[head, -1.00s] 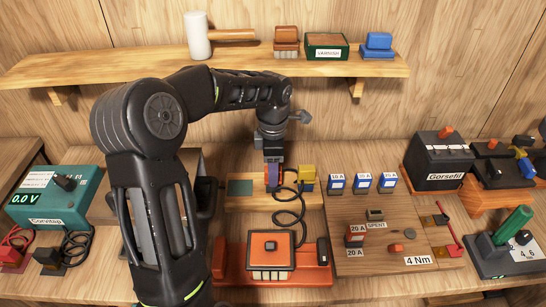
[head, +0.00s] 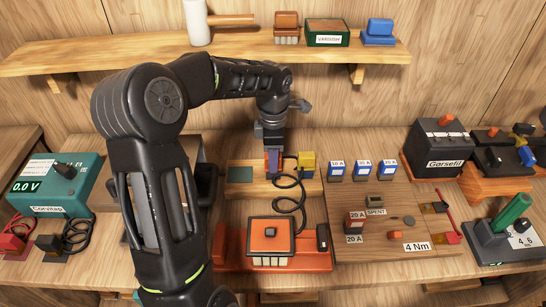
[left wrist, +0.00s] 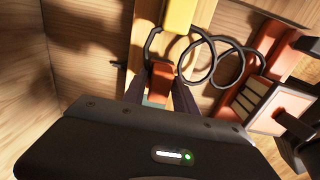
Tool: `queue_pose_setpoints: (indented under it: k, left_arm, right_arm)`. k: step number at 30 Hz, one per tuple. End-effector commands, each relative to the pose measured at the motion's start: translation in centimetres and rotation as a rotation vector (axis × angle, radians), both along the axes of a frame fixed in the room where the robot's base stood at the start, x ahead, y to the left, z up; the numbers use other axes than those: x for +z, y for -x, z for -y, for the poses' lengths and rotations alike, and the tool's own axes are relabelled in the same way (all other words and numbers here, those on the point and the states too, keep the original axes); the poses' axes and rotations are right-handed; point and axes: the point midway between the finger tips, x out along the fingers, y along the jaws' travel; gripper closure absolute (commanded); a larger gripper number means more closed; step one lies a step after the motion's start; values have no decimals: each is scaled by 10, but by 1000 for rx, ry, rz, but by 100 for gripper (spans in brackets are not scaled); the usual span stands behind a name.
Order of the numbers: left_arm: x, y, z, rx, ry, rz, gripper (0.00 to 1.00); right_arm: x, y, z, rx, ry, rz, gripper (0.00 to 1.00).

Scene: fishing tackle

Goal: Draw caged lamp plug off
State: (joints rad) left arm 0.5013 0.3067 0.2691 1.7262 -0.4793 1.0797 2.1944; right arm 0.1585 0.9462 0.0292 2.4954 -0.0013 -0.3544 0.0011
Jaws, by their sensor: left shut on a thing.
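The caged lamp (head: 270,234) is an orange square unit with a pale cage, on a red-orange base at the front. A black cable (head: 289,206) curls from near it up to the wooden block behind. My left gripper (head: 272,164) points down over that block and is shut on a small orange-brown plug, which shows between the fingers in the left wrist view (left wrist: 160,80). A yellow block (head: 307,164) stands just right of the gripper; in the left wrist view a gap shows between it and the plug. The plug's lower end is hidden. My right gripper is out of view.
A wooden board (head: 375,240) with fuses lies to the right. A teal meter (head: 60,188) stands at the left, a black battery (head: 440,148) at the right. A shelf (head: 190,52) runs above, behind my left arm.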

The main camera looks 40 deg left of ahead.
Motion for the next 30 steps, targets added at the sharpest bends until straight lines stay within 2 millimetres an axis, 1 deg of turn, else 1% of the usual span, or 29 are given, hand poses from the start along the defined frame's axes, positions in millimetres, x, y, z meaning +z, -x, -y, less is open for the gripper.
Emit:
queue_pose_setpoints:
  k: [9,30]
  left_arm:
    - [4,0,0,0,-1,1,100]
    - [48,0,0,0,0,1,100]
  right_arm:
    - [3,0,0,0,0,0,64]
    - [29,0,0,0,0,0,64]
